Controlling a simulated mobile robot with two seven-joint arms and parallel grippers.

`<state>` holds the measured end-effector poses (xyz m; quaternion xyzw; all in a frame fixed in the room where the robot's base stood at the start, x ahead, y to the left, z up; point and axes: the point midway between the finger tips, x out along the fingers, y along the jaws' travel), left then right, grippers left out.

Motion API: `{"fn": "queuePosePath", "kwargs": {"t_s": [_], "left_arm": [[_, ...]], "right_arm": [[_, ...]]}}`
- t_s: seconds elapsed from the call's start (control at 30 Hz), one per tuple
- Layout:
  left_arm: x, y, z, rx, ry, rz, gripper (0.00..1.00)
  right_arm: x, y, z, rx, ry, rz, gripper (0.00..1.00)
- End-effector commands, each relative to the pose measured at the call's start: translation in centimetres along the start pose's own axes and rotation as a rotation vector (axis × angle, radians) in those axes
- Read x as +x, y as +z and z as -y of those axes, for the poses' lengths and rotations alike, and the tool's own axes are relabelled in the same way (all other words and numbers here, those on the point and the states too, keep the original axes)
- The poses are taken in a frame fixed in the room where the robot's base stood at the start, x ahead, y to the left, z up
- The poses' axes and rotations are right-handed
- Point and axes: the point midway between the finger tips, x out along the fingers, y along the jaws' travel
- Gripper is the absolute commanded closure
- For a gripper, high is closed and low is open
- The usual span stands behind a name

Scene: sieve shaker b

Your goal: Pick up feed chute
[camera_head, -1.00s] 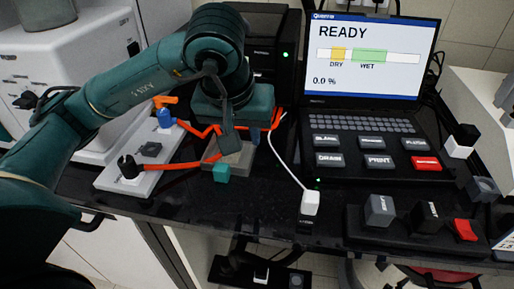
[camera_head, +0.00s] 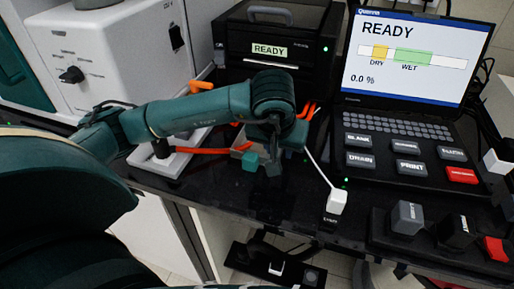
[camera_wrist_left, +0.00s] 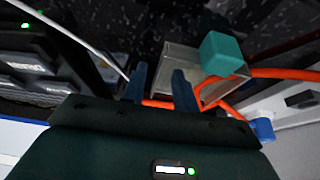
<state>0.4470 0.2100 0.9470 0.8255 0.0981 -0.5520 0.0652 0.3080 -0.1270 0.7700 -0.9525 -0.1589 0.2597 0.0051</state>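A grey metal piece with a teal block at its end (camera_head: 250,161) lies on the dark bench and may be the feed chute. In the left wrist view its bare metal (camera_wrist_left: 180,68) and the teal block (camera_wrist_left: 222,54) show ahead of the fingers, to the right. My left gripper (camera_head: 273,162) is just right of the teal block in the head view, and the arm hides much of the metal. In the left wrist view my left gripper (camera_wrist_left: 160,85) has its two fingers apart with nothing held. My right gripper is not in view.
Orange tubing (camera_wrist_left: 275,73) runs close beside the metal piece. A white cable (camera_head: 318,168) ends in a white plug (camera_head: 336,201) to the right. A laptop-like console (camera_head: 410,60) reads READY. A black machine (camera_head: 270,70) stands behind, and a white machine (camera_head: 110,55) stands at left.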

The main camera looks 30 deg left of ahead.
Motion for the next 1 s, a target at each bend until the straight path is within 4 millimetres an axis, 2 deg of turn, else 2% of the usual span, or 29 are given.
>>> {"fn": "queuePosePath", "kwargs": {"t_s": [0.1, 0.33, 0.7, 1.0], "left_arm": [[0.94, 0.05, -0.01, 0.0, 0.0, 0.001, 0.71], [1.02, 0.03, -0.02, 0.001, 0.001, -0.001, 0.71], [0.98, 0.02, -0.02, 0.0, 0.001, -0.001, 1.0], [0.95, -0.02, -0.01, 0.0, 0.001, -0.002, 1.0]], "right_arm": [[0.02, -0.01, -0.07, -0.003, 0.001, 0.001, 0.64], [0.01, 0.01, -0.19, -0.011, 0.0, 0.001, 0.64], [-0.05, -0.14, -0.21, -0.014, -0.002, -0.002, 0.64], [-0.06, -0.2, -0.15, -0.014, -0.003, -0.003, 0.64]]}}
